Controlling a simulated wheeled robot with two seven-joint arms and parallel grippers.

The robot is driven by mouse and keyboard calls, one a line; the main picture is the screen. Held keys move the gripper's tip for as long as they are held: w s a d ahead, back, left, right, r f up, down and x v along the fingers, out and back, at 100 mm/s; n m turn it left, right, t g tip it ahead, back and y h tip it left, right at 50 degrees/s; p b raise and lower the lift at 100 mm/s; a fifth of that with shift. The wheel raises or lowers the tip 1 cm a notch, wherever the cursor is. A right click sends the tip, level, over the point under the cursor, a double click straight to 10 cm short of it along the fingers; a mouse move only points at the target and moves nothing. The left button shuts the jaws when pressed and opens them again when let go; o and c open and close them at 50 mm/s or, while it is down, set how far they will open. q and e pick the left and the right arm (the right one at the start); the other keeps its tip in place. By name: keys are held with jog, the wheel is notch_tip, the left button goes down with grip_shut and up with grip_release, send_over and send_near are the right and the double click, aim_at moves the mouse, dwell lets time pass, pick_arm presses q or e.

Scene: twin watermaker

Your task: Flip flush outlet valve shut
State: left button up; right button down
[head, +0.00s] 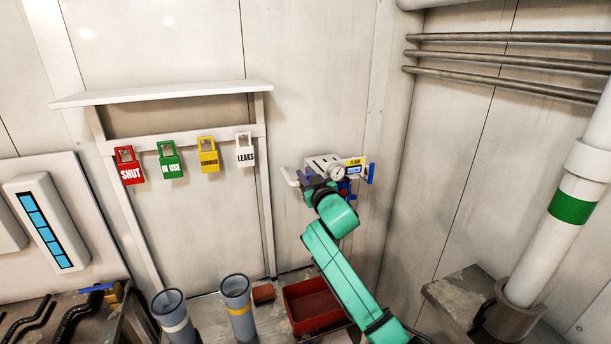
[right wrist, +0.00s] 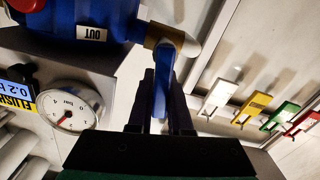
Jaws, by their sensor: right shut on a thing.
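The flush unit is on the far wall in the head view, with a round gauge (head: 337,172) and a yellow FLUSH label (head: 355,161). In the right wrist view, a blue body with an OUT label (right wrist: 92,34) leads to a brass valve piece (right wrist: 163,36) and a white pipe end. A blue lever (right wrist: 160,88) hangs from the brass piece. My right gripper (right wrist: 160,105) is shut on this lever; its dark fingers stand on both sides of it. In the head view my right gripper (head: 312,186) covers the valve. My left gripper is not in view.
Another blue handle (head: 371,173) is at the unit's right. Red, green, yellow and white tags (head: 245,150) hang on a rack to the left. A red bin (head: 312,305) and two grey tubes (head: 236,305) stand below. Bare wall separates rack and unit.

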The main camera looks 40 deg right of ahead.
jog(key=shift+s+d+r+m+p, duration=0.1)
jog(key=shift+d+m+p, duration=0.2)
jog(key=shift+m, duration=0.3)
jog(key=shift+s+d+r+m+p, duration=0.15)
jog(key=shift+m+p, duration=0.1)
jog(key=shift+m, duration=0.35)
jog(key=shift+f, duration=0.2)
jog(key=c, duration=0.8)
grip_release()
jog(key=shift+c, duration=0.2)
jog(key=shift+w, duration=0.1)
